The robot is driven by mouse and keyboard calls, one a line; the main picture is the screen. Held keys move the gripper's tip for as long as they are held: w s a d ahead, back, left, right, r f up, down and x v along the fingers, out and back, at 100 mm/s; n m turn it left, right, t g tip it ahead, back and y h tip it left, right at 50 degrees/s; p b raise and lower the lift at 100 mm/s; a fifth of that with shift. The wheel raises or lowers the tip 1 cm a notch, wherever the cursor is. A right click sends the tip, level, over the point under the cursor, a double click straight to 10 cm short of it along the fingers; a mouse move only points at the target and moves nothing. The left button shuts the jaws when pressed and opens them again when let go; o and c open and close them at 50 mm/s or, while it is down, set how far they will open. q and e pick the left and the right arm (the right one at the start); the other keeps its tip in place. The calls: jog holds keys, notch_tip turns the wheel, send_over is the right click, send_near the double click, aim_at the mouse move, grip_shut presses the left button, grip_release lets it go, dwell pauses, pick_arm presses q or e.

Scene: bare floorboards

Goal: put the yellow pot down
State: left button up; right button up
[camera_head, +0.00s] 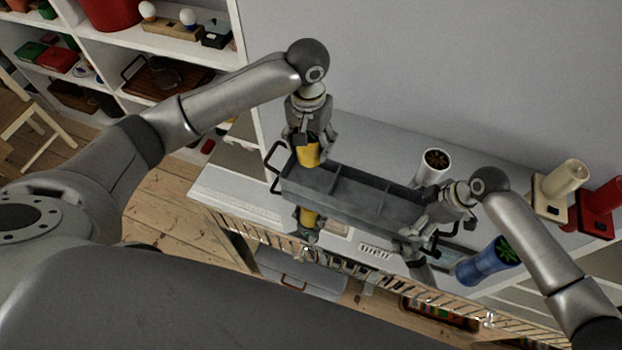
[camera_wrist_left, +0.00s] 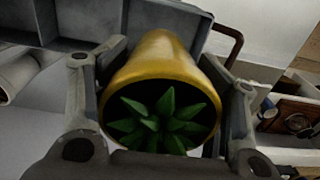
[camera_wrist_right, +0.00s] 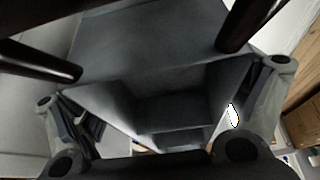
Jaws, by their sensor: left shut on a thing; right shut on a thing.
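The yellow pot (camera_head: 309,153), with a spiky green plant (camera_wrist_left: 158,122) in it, is between the fingers of my left gripper (camera_head: 310,146), which is shut on it. The pot also shows in the left wrist view (camera_wrist_left: 160,62). In the head view it overlaps the left end of a long grey divided tray (camera_head: 335,192); I cannot tell whether it touches the tray. My right gripper (camera_head: 428,222) is shut on the right end of the tray, whose compartments show in the right wrist view (camera_wrist_right: 150,45). The pot's base is hidden.
The tray is above a glossy light surface (camera_head: 235,195) that seems to mirror the grippers and pot. A white pot (camera_head: 433,166) stands behind the tray, a blue pot (camera_head: 480,266) at front right. Cream (camera_head: 562,184) and red (camera_head: 600,205) objects stand far right. Shelves (camera_head: 185,48) fill the left.

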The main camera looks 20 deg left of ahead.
pick_arm(q)
jog(key=shift+w+f, duration=0.2)
jog(key=shift+f, duration=0.3)
jog(key=shift+w+f, duration=0.15)
jog(key=shift+f, duration=0.3)
send_over(311, 181)
notch_tip(311, 181, down, 10)
jog(key=shift+r, duration=0.1)
jog(key=o, duration=1.4)
jog(key=shift+f, duration=0.2)
notch_tip(311, 181, up, 12)
jog(key=shift+r, duration=0.15)
